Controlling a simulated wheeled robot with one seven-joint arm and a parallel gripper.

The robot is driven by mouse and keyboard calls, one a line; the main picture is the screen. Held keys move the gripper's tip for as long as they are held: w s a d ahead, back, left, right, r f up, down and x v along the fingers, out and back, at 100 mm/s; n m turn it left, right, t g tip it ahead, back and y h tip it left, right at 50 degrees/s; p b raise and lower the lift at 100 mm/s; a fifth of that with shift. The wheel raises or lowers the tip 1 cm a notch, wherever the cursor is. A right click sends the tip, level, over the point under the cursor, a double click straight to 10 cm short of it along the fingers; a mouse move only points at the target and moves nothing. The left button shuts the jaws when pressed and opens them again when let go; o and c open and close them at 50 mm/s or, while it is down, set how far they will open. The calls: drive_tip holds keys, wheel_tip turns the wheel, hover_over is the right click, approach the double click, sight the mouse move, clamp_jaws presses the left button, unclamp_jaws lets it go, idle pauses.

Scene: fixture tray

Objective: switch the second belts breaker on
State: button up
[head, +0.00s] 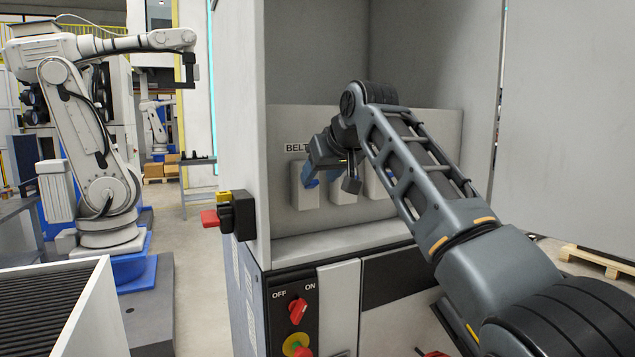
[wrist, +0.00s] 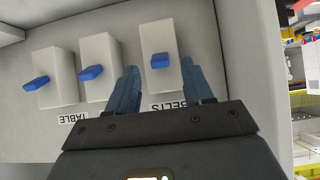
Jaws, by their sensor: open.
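Three pale breaker blocks with blue levers stand in a row on the grey panel. In the wrist view, which shows the labels upside down, the right block (wrist: 158,42) stands by the BELTS label (wrist: 170,104), its blue lever (wrist: 160,61) near its middle. The middle block (wrist: 101,50) has its lever (wrist: 91,73) at its lower left; the left block (wrist: 52,67) has its lever (wrist: 36,83) jutting left. The TABLE label (wrist: 77,117) lies below these two. My gripper (wrist: 161,72) is open, its fingers either side of the right block and lever. No contact with the lever is visible.
The panel sits inside a grey cabinet (head: 241,130) with side walls close to my arm. A red-handled switch (head: 229,213) juts from the cabinet's left edge.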

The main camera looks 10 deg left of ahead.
drive_tip(key=shift+b+v, duration=0.55)
drive_tip(key=shift+v, duration=2)
